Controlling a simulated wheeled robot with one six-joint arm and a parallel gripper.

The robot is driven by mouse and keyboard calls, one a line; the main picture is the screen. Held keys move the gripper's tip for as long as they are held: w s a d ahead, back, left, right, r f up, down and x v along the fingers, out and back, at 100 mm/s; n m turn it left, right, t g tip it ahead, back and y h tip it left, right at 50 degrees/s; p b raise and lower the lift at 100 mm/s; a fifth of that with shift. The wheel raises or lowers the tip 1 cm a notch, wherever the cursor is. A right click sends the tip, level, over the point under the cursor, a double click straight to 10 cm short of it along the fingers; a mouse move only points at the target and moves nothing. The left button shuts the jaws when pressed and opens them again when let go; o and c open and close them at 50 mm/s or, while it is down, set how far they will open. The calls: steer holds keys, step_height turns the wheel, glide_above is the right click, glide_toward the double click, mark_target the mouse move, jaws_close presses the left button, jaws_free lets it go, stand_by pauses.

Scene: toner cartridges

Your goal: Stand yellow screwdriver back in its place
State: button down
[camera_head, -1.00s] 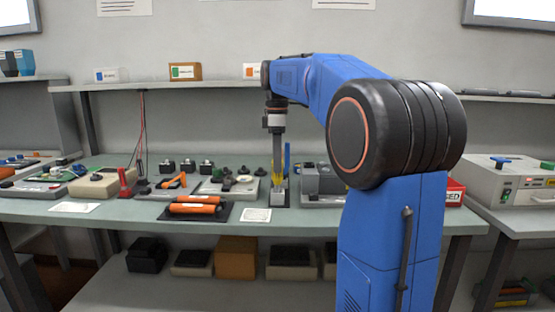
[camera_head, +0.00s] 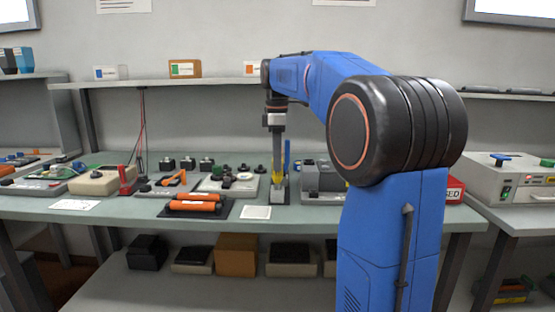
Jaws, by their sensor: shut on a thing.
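The yellow screwdriver (camera_head: 278,180) is upright between the fingers of my gripper (camera_head: 278,172), which points straight down over the bench. Only a little yellow shows below and beside the fingers. Under it is a small grey holder (camera_head: 278,197) on a dark base near the bench's front edge. I cannot tell how deep the screwdriver sits in the holder. A blue upright handle (camera_head: 287,156) stands just behind, to the right of the gripper.
Orange cylinders (camera_head: 196,202) lie on a dark mat to the left. A white card (camera_head: 256,212) lies in front. A grey block (camera_head: 322,178) with holes stands close on the right, partly hidden by my arm. A shelf (camera_head: 210,83) runs behind.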

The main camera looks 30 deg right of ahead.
steer(key=shift+f, duration=0.65)
stand_by(0.4)
steer(key=c, duration=1.3)
jaws_free()
steer(key=shift+r, duration=0.15)
step_height(320, 180, up, 17)
